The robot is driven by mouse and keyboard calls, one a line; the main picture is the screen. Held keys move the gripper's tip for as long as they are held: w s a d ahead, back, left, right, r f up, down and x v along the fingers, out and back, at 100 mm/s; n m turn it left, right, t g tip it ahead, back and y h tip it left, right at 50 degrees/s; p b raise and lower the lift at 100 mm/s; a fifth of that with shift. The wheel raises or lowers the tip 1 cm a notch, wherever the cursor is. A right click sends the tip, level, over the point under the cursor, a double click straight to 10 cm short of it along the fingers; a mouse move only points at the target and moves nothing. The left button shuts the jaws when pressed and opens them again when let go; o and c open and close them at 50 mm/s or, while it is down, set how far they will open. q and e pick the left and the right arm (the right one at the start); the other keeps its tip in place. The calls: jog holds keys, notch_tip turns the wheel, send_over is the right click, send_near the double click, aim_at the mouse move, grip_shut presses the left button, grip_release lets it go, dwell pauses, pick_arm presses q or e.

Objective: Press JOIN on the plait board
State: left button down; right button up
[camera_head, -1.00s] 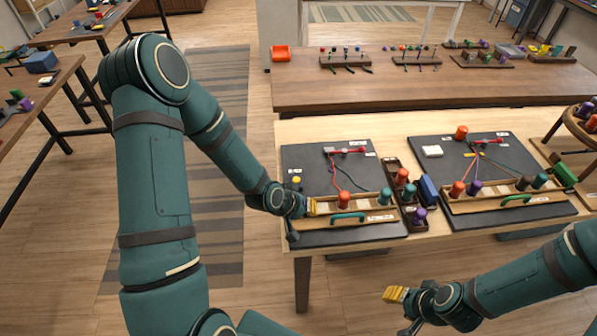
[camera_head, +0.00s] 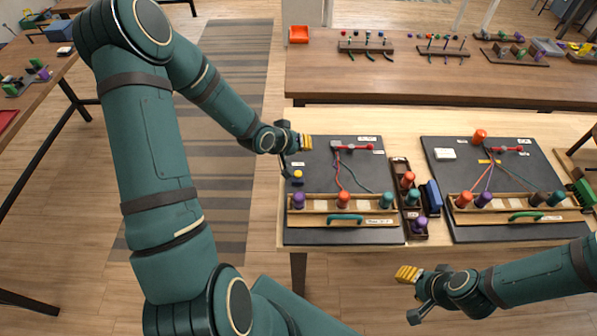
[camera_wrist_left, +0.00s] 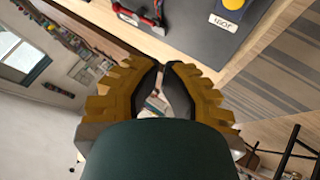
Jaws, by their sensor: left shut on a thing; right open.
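The left plait board (camera_head: 330,236) is a dark slab on the table. Its yellow round button (camera_head: 298,175) sits at its left side with a small white label (camera_head: 298,164). In the left wrist view the yellow button (camera_wrist_left: 233,4) is at the top edge beside a label (camera_wrist_left: 224,22) reading JOIN. My left gripper (camera_head: 306,142) is over the board's far left corner, beyond the button and apart from it. In the left wrist view its fingertips (camera_wrist_left: 171,65) come together, with no held thing visible between them. My right gripper (camera_head: 408,293) is open and empty before the table's front edge.
The left board's wooden rail (camera_head: 365,208) holds a purple (camera_head: 298,201), a red and a teal spool, with cords running to a red clamp (camera_head: 352,147). A spool tray (camera_head: 400,170) and blue block (camera_head: 433,198) stand between it and a second board (camera_head: 470,233).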

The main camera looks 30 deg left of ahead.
pick_arm(q)
jog(key=f, duration=0.1)
jog(key=b, duration=0.6)
send_over(302, 173)
notch_tip(302, 173, down, 6)
jog(key=shift+a+f, duration=0.1)
jog(key=shift+f, duration=0.1)
jog(key=shift+f+b, duration=0.55)
jog(key=shift+f, duration=0.2)
dwell(0.4)
jog(key=shift+f+b, duration=0.35)
jog(key=shift+f, duration=0.1)
jog(key=shift+f+b, duration=0.45)
jog(key=shift+f, duration=0.1)
dwell(0.8)
jog(key=shift+r, duration=0.15)
jog(key=shift+r+p, duration=0.8)
jog(key=shift+r, duration=0.05)
